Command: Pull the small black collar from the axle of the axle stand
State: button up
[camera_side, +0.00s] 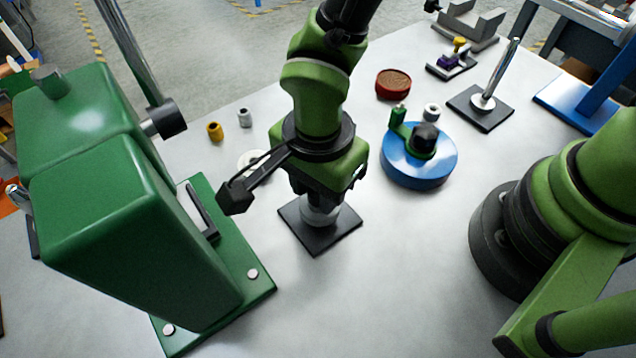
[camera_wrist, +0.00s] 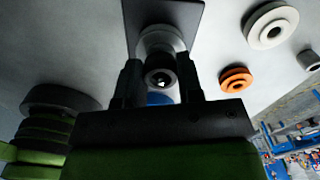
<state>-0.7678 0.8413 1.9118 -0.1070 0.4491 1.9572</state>
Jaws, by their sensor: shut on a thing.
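The axle stand has a black square plate (camera_side: 342,236) on the table below my gripper (camera_side: 325,195) in the side view. The plate also shows at the top of the wrist view (camera_wrist: 185,14), with a pale grey round part (camera_wrist: 160,40) on it. In the wrist view the small black collar (camera_wrist: 160,79) sits between my fingertips (camera_wrist: 160,82), with a bright spot in its hole. My gripper is shut on the collar. The collar is hidden in the side view, and how far it sits along the axle cannot be told.
A big green machine (camera_side: 130,200) stands close on the left. A blue round part (camera_side: 420,172) with a green crank is to the right. A white pulley (camera_wrist: 271,25) and an orange pulley (camera_wrist: 236,79) lie nearby. A second stand with a tall rod (camera_side: 498,70) is further right.

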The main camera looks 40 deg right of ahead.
jog(key=shift+r, duration=1.45)
dwell(0.3)
jog(key=shift+r, duration=0.85)
jog(key=shift+r, duration=2)
